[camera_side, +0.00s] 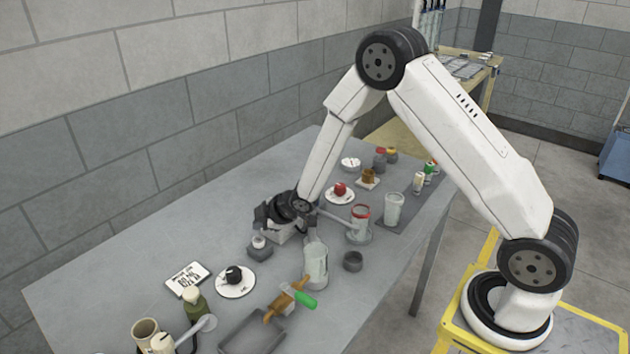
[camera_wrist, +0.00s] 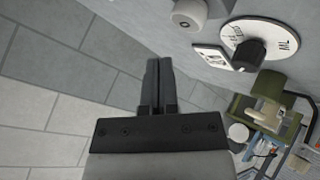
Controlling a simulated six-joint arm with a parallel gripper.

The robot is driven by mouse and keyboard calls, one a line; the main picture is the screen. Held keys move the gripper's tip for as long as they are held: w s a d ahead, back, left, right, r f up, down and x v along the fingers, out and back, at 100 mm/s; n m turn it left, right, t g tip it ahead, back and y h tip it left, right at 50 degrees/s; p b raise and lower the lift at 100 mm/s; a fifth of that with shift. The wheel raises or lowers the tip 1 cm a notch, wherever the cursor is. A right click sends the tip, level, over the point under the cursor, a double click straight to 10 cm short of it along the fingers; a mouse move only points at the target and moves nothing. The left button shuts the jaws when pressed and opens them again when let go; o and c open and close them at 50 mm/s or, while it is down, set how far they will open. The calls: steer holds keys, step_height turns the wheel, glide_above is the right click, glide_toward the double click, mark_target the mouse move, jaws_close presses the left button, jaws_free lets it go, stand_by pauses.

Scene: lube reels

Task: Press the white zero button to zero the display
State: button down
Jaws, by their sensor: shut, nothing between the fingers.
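My gripper (camera_side: 260,216) is shut and empty, held above the table near the wall. Its closed fingers (camera_wrist: 157,68) show against the wall in the wrist view. A small grey block with a white round top (camera_side: 259,243) stands on the table just below and in front of the gripper; it may be the white zero button. It seems to show at the top edge of the wrist view (camera_wrist: 187,18), apart from the fingers. A white boxy device (camera_side: 279,233) is partly hidden by my wrist. No display reading can be made out.
The wall borders the table's back.

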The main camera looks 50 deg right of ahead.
mark_target(262, 240)
steer(key=shift+f, duration=0.95)
steer(key=shift+f, duration=0.95)
stand_by(2.7)
steer(key=shift+r, duration=0.95)
steer(key=shift+r, duration=0.1)
steer(key=shift+r, duration=2.4)
